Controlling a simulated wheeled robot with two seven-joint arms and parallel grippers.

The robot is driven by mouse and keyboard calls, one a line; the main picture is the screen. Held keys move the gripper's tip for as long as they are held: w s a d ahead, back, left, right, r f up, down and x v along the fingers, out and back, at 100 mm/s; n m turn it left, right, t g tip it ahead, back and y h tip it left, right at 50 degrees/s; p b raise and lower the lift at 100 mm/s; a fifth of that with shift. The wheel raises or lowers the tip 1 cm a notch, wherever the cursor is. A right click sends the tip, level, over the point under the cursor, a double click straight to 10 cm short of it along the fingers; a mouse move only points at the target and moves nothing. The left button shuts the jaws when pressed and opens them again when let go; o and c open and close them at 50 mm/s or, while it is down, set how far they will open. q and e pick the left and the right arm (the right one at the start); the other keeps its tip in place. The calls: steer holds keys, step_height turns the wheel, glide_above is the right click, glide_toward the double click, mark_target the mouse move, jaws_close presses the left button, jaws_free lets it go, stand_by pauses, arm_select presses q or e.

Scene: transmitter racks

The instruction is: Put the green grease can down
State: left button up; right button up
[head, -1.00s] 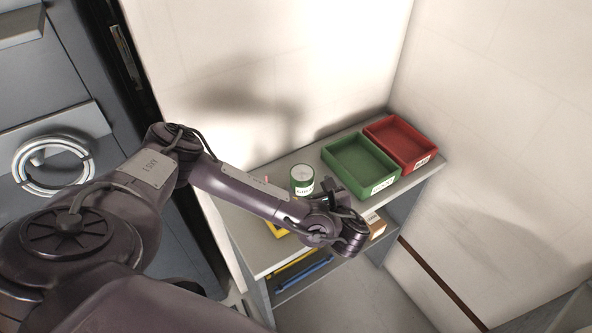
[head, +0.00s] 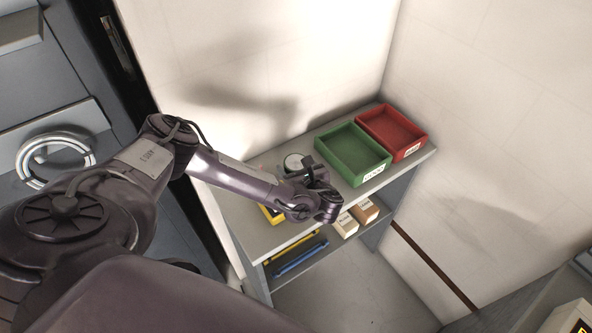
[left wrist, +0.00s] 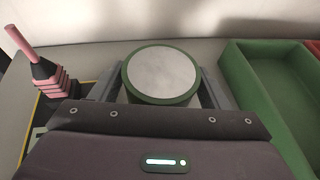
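The green grease can (head: 293,162), with a pale round lid, stands upright on the shelf top (head: 243,226), left of the green tray. In the left wrist view the can (left wrist: 161,76) is at the centre, lid towards me. My left gripper (head: 309,174) is at the can, and its two grey fingers (left wrist: 161,88) are spread on either side of it. They look open around it, with slight gaps by the can's body. The fingers' far ends are hidden behind the lid. My right gripper is not in view.
A green tray (head: 368,174) and a red tray (head: 404,151) stand right of the can. A pink-and-black tool (left wrist: 49,77) rises from a yellow-edged holder on the left. Small boxes (head: 346,226) and a blue bar (head: 301,261) lie on the lower shelf. The front left shelf top is clear.

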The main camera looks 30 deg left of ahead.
arm_select(q)
steer(key=c, duration=0.9)
steer(key=shift+o, duration=0.2)
steer(key=shift+r, duration=0.1)
